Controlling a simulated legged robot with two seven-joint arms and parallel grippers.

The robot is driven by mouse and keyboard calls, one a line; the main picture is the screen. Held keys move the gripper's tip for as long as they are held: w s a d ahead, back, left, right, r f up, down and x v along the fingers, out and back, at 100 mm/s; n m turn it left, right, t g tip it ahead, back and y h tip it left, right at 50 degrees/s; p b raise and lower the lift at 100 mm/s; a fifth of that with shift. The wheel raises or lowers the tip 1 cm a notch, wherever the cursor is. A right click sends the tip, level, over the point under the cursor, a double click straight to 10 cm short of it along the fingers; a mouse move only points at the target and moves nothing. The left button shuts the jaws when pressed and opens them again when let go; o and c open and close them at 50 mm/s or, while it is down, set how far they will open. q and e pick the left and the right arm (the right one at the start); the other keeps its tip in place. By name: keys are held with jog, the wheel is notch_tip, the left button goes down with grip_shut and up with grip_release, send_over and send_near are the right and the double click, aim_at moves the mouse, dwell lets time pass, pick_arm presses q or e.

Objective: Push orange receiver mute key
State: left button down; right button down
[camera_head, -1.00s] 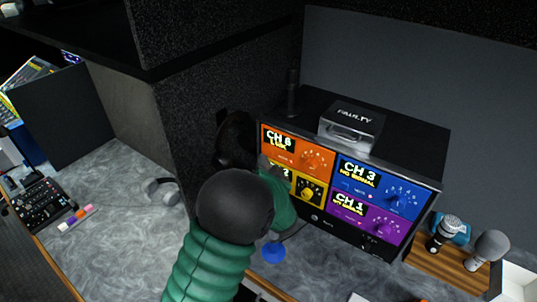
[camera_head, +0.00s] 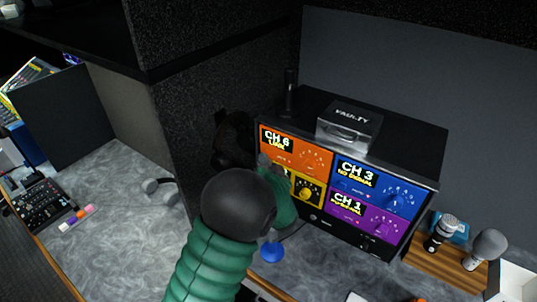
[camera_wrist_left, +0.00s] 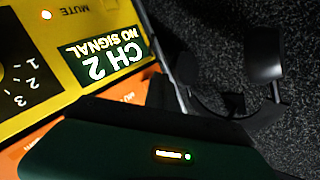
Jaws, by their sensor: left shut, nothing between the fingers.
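The orange receiver (camera_head: 310,157), labelled CH 6, is the upper left panel of a black rack unit. Its small mute marking and light (camera_head: 284,156) sit below the CH 6 display, just above my gripper. My left gripper (camera_head: 264,163) is shut and empty at the rack's left front, in front of the orange panel's lower left edge and the yellow CH 2 panel (camera_head: 308,189). Whether it touches the panel I cannot tell. In the left wrist view, orange (camera_wrist_left: 128,93) shows only partly beside the yellow panel, mostly hidden by my gripper's dark green body. My right gripper is not in view.
Blue (camera_head: 376,188) and purple (camera_head: 368,219) panels fill the rack's right side. A silver box (camera_head: 349,126) lies on top. Black headphones (camera_head: 234,139) hang left of the rack. Microphones on a wooden stand (camera_head: 450,262) are at right.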

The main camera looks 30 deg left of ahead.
pick_arm(q)
jog(key=shift+w+d, duration=0.1)
dwell(0.3)
jog(key=shift+s, duration=0.6)
jog(key=s, duration=0.6)
jog(key=shift+a+p, duration=0.2)
jog(key=shift+p, duration=0.2)
